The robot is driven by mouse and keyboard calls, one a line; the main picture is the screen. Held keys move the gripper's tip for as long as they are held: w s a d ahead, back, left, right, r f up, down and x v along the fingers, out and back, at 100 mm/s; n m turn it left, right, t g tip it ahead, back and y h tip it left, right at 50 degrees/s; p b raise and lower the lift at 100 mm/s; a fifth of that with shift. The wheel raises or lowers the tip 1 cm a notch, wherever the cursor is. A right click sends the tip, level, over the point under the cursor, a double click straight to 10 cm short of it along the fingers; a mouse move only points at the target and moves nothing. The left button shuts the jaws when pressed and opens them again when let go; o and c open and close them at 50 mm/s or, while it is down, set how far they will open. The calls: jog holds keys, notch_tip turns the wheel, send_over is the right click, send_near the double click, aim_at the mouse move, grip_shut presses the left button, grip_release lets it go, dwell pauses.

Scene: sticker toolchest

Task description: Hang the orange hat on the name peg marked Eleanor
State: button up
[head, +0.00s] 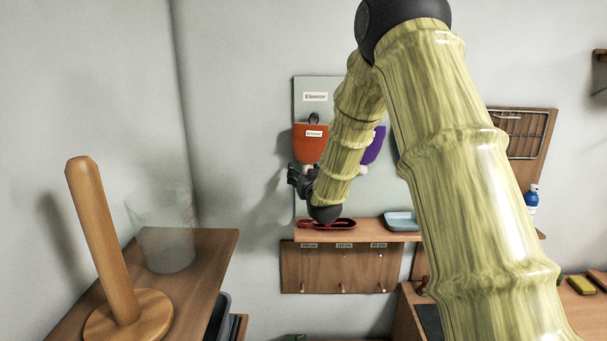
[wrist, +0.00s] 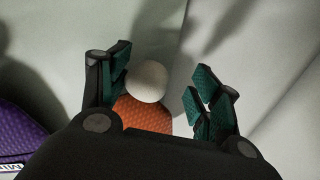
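The orange hat (head: 309,150) is at the pale wall board (head: 303,88), below a name label reading Eleanor (head: 315,97). A dark loop (head: 314,118) shows above the hat; I cannot tell whether it is over a peg. A small label (head: 314,133) is on the hat. My gripper (head: 296,180) is just below the hat. In the wrist view my gripper (wrist: 158,92) is open, its fingers apart on either side of the hat's white pompom (wrist: 147,81). The left finger is close to the pompom; contact is unclear. The orange hat also shows there (wrist: 142,114).
A purple hat (head: 376,146) hangs to the right, partly behind my arm, also in the wrist view (wrist: 22,132). Below is a shelf (head: 368,237) with a red-rimmed dark item (head: 330,224) and a blue tray (head: 401,221). A wooden post (head: 98,235) and clear cup (head: 165,240) stand left.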

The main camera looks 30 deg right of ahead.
jog(key=shift+s+r, duration=0.1)
jog(key=shift+v, duration=3.9)
jog(key=s+a+f+n+g+y+b, duration=0.1)
jog(key=s+a+f+g, duration=0.3)
jog(key=f, duration=0.9)
jog(key=s+a+f+n+g+y+b, duration=0.1)
jog(key=s+a+f, duration=0.45)
jog(key=f, duration=0.75)
jog(key=s+a+f+n+g+y+b, duration=0.15)
jog(key=s+a+f+g, duration=0.35)
jog(key=f, duration=0.8)
jog(key=s+a+f+g+b, duration=0.1)
jog(key=s+a+f+g, duration=0.1)
jog(key=s+f, duration=0.5)
jog(key=s+a+f+g+y+b, duration=0.1)
jog(key=s+a+f+g, duration=0.2)
jog(key=s, duration=1.3)
jog(key=s+a+f+n+g+y+b, duration=0.1)
jog(key=s+a+f, duration=0.4)
jog(key=s+f, duration=0.6)
jog(key=shift+s+a+f+g, duration=0.2)
jog(key=shift+s+a+g, duration=0.15)
jog(key=shift+s+g, duration=0.4)
jog(key=shift+c, duration=0.3)
